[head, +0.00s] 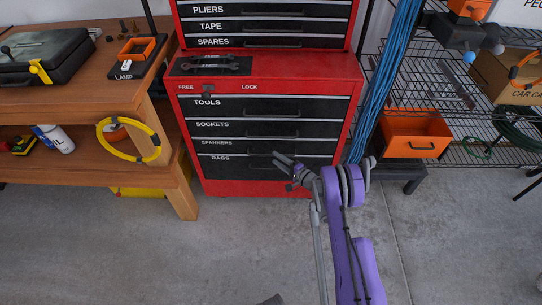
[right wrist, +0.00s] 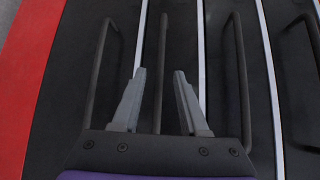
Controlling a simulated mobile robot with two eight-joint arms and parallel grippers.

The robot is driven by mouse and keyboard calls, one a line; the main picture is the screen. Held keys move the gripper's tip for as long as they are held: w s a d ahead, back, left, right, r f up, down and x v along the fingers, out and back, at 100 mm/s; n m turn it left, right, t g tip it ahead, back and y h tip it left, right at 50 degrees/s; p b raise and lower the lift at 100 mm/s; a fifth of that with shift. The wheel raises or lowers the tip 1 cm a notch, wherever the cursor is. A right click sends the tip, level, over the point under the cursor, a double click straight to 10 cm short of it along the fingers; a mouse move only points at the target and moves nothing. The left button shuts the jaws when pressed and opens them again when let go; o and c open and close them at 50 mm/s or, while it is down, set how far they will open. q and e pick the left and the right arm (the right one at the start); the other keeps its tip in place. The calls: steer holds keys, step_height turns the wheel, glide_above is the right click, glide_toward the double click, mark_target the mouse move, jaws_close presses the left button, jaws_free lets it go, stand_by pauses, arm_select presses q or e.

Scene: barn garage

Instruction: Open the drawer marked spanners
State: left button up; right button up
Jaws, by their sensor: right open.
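The drawer marked spanners (head: 240,147) is in the lower part of the red tool chest (head: 357,105), between the sockets and rags drawers. It looks shut, flush with its neighbours. My right gripper (head: 279,160) is in front of the chest at the height of this drawer and covers part of its front. In the right wrist view the drawers run as upright strips, and my open right gripper (right wrist: 157,72) has one finger on each side of the dark spanners handle (right wrist: 162,60). I cannot tell whether the fingers touch it. My left gripper is not in view.
The rags handle (right wrist: 98,75) and sockets handle (right wrist: 238,75) flank the gripper. A wooden workbench (head: 175,150) stands left of the chest. On the right are a wire shelf (head: 480,155) with an orange bin (head: 415,128) and hanging blue cables (head: 385,75). The concrete floor in front is clear.

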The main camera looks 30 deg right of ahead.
mark_target(271, 155)
steer(key=shift+x, duration=2.15)
jaws_close()
